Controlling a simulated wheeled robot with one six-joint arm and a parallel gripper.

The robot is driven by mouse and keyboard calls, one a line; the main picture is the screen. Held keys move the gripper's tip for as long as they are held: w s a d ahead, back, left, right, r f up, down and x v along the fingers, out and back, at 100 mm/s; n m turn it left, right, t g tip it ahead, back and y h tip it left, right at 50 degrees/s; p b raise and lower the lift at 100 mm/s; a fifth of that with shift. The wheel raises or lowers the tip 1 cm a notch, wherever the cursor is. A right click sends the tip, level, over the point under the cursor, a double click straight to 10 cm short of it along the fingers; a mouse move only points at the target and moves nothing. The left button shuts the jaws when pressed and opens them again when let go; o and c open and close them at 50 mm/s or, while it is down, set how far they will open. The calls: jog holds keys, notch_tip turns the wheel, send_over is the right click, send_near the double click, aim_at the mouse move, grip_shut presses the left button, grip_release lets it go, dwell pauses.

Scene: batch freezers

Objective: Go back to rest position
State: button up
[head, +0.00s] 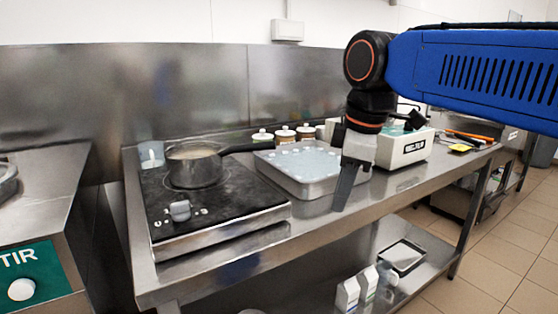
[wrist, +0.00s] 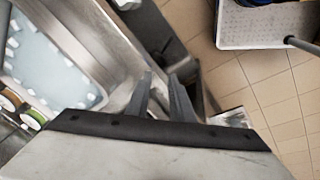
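My gripper (head: 345,188) points down in front of the metal tray's right end, near the front of the steel counter (head: 240,262). In the wrist view its two fingers (wrist: 160,75) stand apart with nothing between them, over the counter's edge and the floor. The blue arm comes in from the upper right, its wrist bent downward. The fingers overlap the tray in the head view; I cannot tell their exact height.
A metal tray of bluish ice (head: 305,163) sits behind the gripper. Left of it, a saucepan (head: 194,170) stands on a black hob (head: 225,203). A white device (head: 405,147) stands at right. Several jars are at the back; cartons (head: 348,293) are on the lower shelf.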

jog(key=s+d+f+m, duration=0.4)
jog(key=d+f+m, duration=0.1)
jog(key=f, duration=0.2)
jog(key=s+d+f+m+t, duration=0.1)
jog(key=s+d+f+m, duration=0.3)
jog(key=f, duration=0.4)
jog(key=s+d+f+m+t+h, duration=0.1)
jog(key=s+d+f+m, duration=0.4)
jog(key=d+f+m, duration=0.1)
jog(key=shift+d+f, duration=0.75)
jog(key=shift+d, duration=0.05)
